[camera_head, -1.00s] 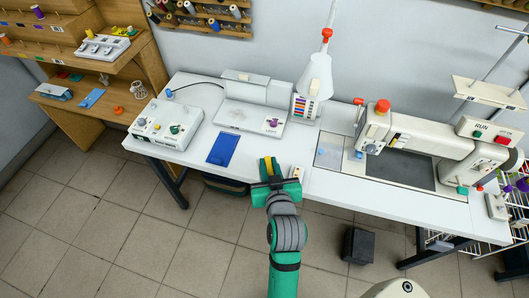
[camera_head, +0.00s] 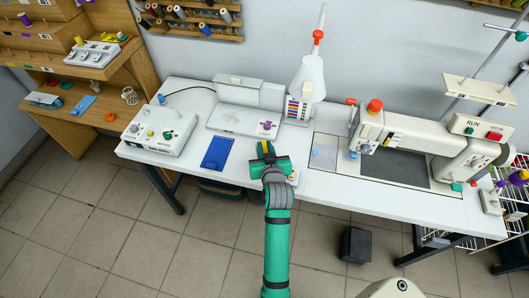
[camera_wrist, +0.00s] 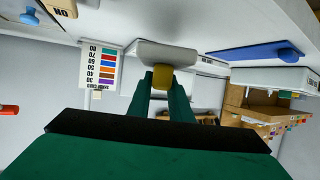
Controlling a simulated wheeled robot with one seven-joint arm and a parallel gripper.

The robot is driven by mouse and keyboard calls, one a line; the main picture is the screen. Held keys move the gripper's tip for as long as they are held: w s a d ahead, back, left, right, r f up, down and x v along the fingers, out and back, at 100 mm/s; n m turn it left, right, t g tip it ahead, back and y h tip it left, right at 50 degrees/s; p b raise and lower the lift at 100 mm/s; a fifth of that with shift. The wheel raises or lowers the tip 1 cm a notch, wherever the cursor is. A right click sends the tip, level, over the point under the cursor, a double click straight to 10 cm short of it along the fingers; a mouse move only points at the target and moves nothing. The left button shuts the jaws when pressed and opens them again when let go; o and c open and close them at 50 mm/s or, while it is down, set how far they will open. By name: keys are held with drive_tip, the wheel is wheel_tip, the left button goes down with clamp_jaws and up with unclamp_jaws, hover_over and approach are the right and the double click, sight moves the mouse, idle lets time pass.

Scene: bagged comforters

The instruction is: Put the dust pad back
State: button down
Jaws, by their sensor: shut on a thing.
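My gripper (camera_head: 267,152) is over the front edge of the white table, just right of the flat blue plate. In the wrist view my gripper (camera_wrist: 165,88) has its two green fingers shut on a small yellow grip (camera_wrist: 162,76). A rounded pale grey pad (camera_wrist: 165,54) sits directly beyond the yellow grip and seems joined to it; I take this as the dust pad. In the head view only a bit of yellow (camera_head: 265,146) shows at the fingertips, and the pad itself is hard to make out. The flat blue plate (camera_head: 217,153) lies on the table.
A white control box (camera_head: 158,131) stands at the table's left. A white machine (camera_head: 245,108) and a white cone (camera_head: 306,78) stand behind my gripper. The sewing machine (camera_head: 410,138) fills the right. The white tabletop (camera_head: 193,103) has some free room around the blue plate.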

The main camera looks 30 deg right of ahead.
drive_tip(key=shift+w+d+f, duration=0.2)
drive_tip(key=shift+w+f, duration=0.05)
drive_tip(key=shift+f, duration=0.1)
wheel_tip(320, 180, down, 4)
drive_tip(key=shift+w+r, duration=0.1)
drive_tip(key=shift+r, duration=0.15)
drive_tip(key=shift+w, duration=0.1)
drive_tip(key=shift+f, duration=0.1)
drive_tip(key=c, duration=1.6)
unclamp_jaws()
drive_tip(key=shift+a, duration=0.1)
drive_tip(key=shift+d, duration=0.25)
drive_tip(key=v, duration=1.2)
drive_tip(key=shift+a, duration=0.1)
drive_tip(key=shift+a+r, duration=0.1)
drive_tip(key=shift+r, duration=0.1)
